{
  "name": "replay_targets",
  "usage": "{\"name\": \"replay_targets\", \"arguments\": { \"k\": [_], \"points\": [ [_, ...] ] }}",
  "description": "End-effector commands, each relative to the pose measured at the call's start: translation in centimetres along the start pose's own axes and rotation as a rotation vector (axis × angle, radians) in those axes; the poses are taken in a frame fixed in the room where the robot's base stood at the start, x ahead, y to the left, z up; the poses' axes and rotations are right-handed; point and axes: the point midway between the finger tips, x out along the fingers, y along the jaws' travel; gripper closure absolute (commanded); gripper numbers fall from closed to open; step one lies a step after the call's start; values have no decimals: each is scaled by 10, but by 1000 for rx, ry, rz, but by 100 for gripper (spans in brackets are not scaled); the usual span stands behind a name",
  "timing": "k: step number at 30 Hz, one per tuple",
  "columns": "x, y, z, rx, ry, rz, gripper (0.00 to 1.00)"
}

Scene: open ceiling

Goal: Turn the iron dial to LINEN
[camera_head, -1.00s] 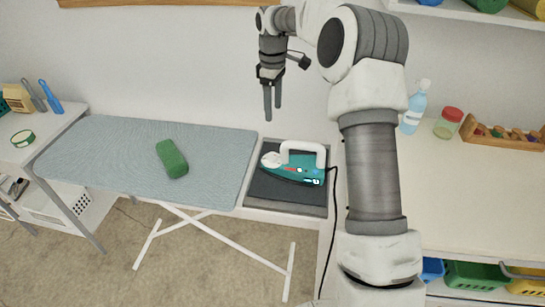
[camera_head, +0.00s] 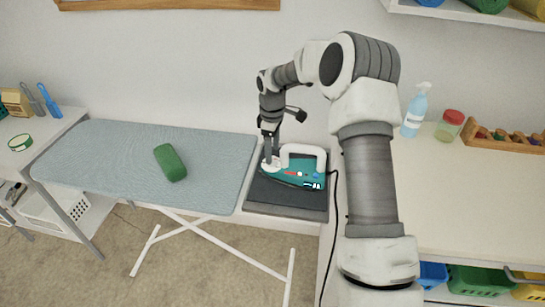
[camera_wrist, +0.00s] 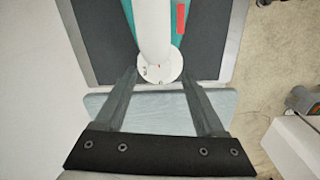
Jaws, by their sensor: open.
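The teal iron (camera_head: 305,169) with its white arched handle lies on a dark pad (camera_head: 290,206) at the end of the ironing board. Its round white dial (camera_wrist: 160,69) is at its left end in the head view. The dial carries small marks, too small to read in the wrist view. My gripper (camera_wrist: 158,73) is open, its fingers pointing down with one tip on either side of the dial. It also shows in the head view (camera_head: 270,160), where the fingers partly cover the dial. I cannot tell whether the tips touch it.
The blue ironing board (camera_head: 110,165) with a green block (camera_head: 170,162) on it is to the left. A black cord runs down from the iron's right side. A spray bottle (camera_head: 415,110) and a red-lidded jar (camera_head: 449,125) stand on the right counter.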

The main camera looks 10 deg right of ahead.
Motion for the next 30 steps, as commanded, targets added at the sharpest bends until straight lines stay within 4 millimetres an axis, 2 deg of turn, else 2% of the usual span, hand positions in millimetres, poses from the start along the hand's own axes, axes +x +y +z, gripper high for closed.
{"name": "replay_targets", "arguments": {
  "k": [1,6,17,27,29,30],
  "points": [
    [9,0,0,-1,-1,-2,28],
    [25,0,0,-2,0,0,28],
    [29,0,0,-1,0,1,28],
    [29,0,0,-1,0,1,89],
    [29,0,0,-1,0,1,100],
    [29,0,0,-1,0,1,100]
  ]
}}
